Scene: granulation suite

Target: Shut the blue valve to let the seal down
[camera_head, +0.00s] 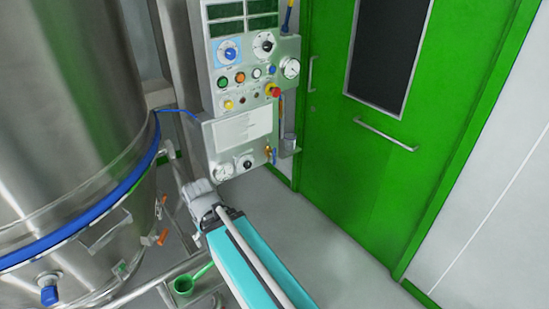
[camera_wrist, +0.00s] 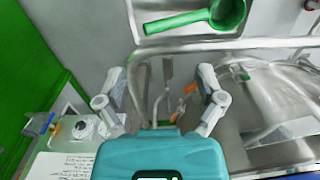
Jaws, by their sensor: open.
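A small valve with a blue handle and a brass body (camera_head: 269,152) sits at the lower right edge of the control panel (camera_head: 245,128). In the wrist view a blue and orange fitting (camera_wrist: 42,124), apparently the same valve, shows at the far left, outside my fingers. The handle's exact angle is too small to tell. A blue seal band (camera_head: 85,222) runs around the steel vessel (camera_head: 70,110), and a thin blue hose (camera_head: 180,111) runs between vessel and panel. My gripper (camera_head: 200,190) is open and empty, below and left of the valve; its fingers (camera_wrist: 160,88) also show in the wrist view.
The panel bears dials, coloured buttons and a red knob (camera_head: 272,90). Another blue knob (camera_head: 50,290) is low on the vessel. A green scoop (camera_head: 190,282) lies near the pipe frame beside my arm. A green door (camera_head: 390,130) stands right; the floor (camera_head: 330,250) before it is clear.

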